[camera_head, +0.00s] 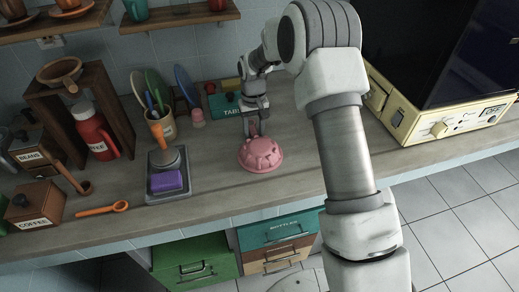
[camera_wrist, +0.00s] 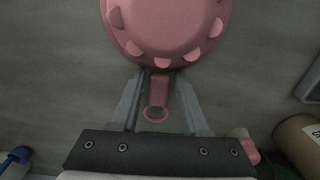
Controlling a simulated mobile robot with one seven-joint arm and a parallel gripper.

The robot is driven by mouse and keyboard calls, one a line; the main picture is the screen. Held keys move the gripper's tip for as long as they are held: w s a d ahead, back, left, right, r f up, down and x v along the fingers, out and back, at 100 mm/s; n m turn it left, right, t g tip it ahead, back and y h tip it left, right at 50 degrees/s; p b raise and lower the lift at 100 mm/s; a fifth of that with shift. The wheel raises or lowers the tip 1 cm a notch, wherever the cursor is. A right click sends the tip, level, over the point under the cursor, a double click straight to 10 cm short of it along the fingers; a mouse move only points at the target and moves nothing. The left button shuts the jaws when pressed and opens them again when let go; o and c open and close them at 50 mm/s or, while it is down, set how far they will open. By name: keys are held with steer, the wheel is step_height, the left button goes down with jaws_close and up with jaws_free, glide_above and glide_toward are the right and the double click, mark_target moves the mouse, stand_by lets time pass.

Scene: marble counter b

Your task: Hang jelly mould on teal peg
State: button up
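The pink jelly mould (camera_head: 261,155) lies dome up on the counter, right of the grey tray. In the wrist view the mould (camera_wrist: 168,25) shows its ridged dome, with a short handle (camera_wrist: 159,88) ending in a ring that points toward my gripper. My gripper (camera_head: 254,130) is low behind the mould. In the wrist view my gripper (camera_wrist: 159,78) has a finger on each side of the handle, with gaps showing, so it looks open around it. I cannot make out a teal peg; my arm hides part of the counter.
A grey tray (camera_head: 184,188) with a purple block is left of the mould. A utensil pot (camera_head: 163,128), a red bottle (camera_head: 92,130) and a teal box (camera_head: 222,107) stand on the counter. A cream oven (camera_head: 436,118) is at right. Bare counter surrounds the mould's front.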

jaws_close()
